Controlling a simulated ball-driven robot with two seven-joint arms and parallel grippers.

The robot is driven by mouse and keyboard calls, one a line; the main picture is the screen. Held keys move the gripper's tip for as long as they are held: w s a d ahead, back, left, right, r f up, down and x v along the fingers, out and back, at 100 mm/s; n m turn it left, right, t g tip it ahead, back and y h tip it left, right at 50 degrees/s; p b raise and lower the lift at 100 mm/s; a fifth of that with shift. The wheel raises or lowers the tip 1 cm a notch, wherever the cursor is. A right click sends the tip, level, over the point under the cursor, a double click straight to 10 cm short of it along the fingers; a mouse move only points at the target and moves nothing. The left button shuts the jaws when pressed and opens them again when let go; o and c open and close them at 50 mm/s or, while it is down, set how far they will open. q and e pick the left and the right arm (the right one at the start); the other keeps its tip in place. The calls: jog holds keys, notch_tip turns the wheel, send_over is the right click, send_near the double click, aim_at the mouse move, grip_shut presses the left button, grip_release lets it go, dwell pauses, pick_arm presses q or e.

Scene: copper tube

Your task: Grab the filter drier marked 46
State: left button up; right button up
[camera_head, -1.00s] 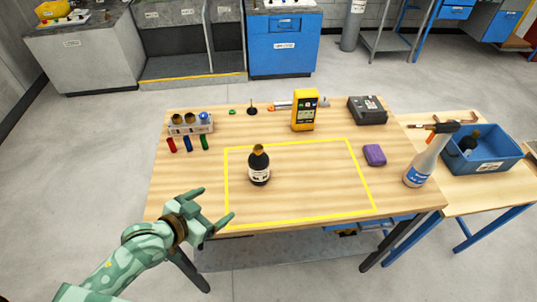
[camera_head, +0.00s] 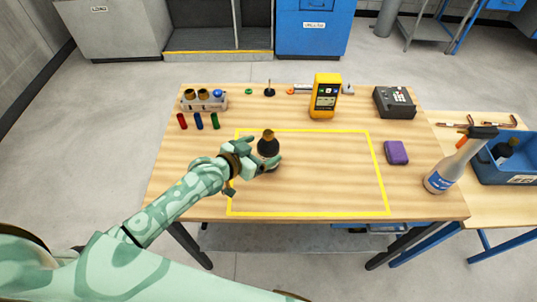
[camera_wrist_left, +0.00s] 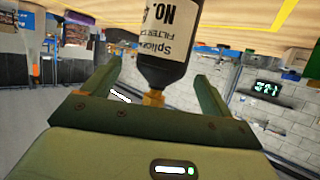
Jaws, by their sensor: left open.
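The filter drier (camera_head: 268,146) is a dark bottle-shaped canister with a copper-coloured top, standing upright inside the yellow outline on the table. In the left wrist view the fingers (camera_wrist_left: 160,88) flank the drier, with gaps on both sides. My right gripper is not in view.
A yellow meter (camera_head: 324,97), a grey box (camera_head: 394,102) and a holder (camera_head: 203,101) stand at the back. A purple block (camera_head: 396,153) and a spray bottle (camera_head: 449,172) are at the right. The right part of the yellow outline (camera_head: 379,180) is clear.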

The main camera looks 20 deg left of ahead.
pick_arm(q)
jog(key=b+x, duration=0.1)
jog(key=x, duration=0.3)
jog(key=shift+w+f, duration=0.15)
jog(key=shift+f, duration=0.05)
jog(key=shift+r, duration=0.1)
jog(key=shift+c, duration=0.4)
jog(key=shift+a, duration=0.1)
jog(key=c, duration=1.4)
jog(key=shift+r, duration=0.15)
